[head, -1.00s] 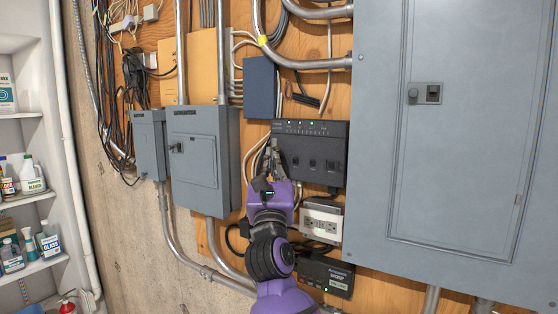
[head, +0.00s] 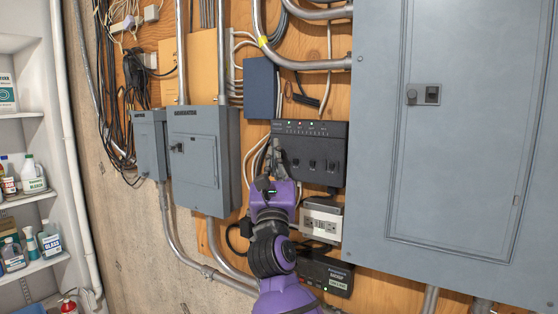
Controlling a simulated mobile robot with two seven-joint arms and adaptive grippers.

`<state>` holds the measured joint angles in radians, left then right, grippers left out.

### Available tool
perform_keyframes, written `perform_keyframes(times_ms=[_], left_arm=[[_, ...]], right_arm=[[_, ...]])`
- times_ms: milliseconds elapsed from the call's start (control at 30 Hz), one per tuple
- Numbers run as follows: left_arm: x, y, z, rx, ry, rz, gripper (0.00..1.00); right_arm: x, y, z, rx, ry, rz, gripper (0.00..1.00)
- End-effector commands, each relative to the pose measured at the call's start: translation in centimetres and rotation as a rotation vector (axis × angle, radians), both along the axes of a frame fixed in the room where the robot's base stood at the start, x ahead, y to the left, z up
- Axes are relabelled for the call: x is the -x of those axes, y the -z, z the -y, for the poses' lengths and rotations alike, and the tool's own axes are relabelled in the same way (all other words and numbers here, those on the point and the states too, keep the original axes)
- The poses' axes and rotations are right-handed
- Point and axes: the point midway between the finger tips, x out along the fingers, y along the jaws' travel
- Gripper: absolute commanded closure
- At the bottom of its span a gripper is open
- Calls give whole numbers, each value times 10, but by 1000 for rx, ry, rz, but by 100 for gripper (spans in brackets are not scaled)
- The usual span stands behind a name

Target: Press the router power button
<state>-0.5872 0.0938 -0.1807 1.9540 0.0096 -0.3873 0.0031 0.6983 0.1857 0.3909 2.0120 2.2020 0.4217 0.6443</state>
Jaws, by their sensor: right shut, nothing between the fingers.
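The router is probably the black box (head: 325,148) mounted on the plywood, with a row of small lights along its top and several dark sockets on its front. I cannot make out its power button. My right gripper (head: 275,146) is shut and empty, with its fingertips at the left edge of this box. I cannot tell whether they touch it. A second black box (head: 325,275) with a green light hangs lower, to the right of my right arm. My left gripper is not in view.
A large grey panel (head: 465,60) fills the right side. Grey electrical boxes (head: 203,165) stand to the left, with cables and conduits around them. A white outlet box (head: 321,221) sits under the black box. Shelves with bottles (head: 32,198) are at the far left.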

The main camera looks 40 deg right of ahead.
Motion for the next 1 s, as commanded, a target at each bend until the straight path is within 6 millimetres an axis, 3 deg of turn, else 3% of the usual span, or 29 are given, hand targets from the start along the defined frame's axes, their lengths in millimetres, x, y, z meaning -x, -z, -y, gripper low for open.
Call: perform_keyframes(times_ms=[500, 1000], left_arm=[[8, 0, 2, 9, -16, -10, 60], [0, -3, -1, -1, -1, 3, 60]], right_arm=[[-2, 0, 6, 0, 0, 0, 100], [-3, 0, 6, -1, 0, -1, 100]])
